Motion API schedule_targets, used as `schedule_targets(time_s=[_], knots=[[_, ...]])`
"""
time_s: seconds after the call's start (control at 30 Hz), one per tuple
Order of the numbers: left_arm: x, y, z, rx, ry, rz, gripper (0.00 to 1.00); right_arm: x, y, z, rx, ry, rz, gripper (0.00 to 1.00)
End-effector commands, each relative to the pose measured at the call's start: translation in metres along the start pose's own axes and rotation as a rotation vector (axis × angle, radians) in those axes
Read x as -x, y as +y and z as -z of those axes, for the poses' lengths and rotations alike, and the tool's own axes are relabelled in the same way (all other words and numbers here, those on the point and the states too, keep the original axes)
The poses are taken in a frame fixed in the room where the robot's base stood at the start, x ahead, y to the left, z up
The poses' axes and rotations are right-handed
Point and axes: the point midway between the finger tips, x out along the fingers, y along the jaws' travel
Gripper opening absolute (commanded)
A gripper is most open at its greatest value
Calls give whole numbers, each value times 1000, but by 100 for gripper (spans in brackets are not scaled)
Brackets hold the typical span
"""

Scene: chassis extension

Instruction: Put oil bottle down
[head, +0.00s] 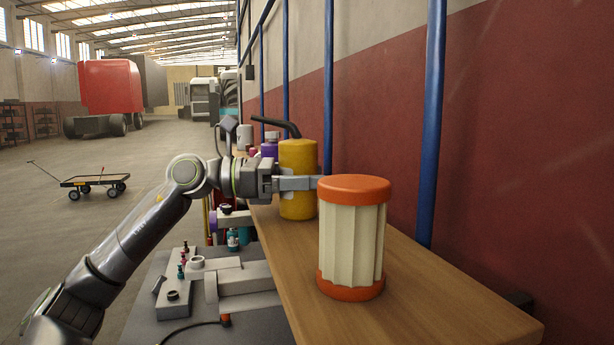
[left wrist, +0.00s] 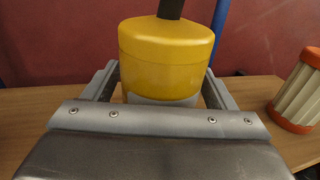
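The oil bottle (head: 297,160) is yellow with a dark spout and stands upright at the wooden board. It also shows in the left wrist view (left wrist: 166,50), between the two fingers. My left gripper (head: 298,183) reaches in from the left, with one grey finger across the near side of the bottle. In the left wrist view the fingers (left wrist: 163,82) flank the bottle closely and seem shut on it. The bottle's base looks at board level; whether it touches cannot be made out. My right gripper is not in view.
The wooden board (head: 420,295) is clear at its near end. An orange and cream filter (head: 352,240) stands on it, right of and nearer than the bottle. Blue posts (head: 432,120) and a red wall line the right. Purple containers (head: 269,148) stand behind the bottle.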

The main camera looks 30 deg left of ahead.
Motion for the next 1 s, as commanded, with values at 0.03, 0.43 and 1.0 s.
schedule_targets(time_s=[0.03,0.43,1.0], knots=[[0,0,0,0,0,0,78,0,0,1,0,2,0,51],[9,1,2,0,4,-3,78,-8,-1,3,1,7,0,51],[87,1,4,0,3,-5,78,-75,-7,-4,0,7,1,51]])
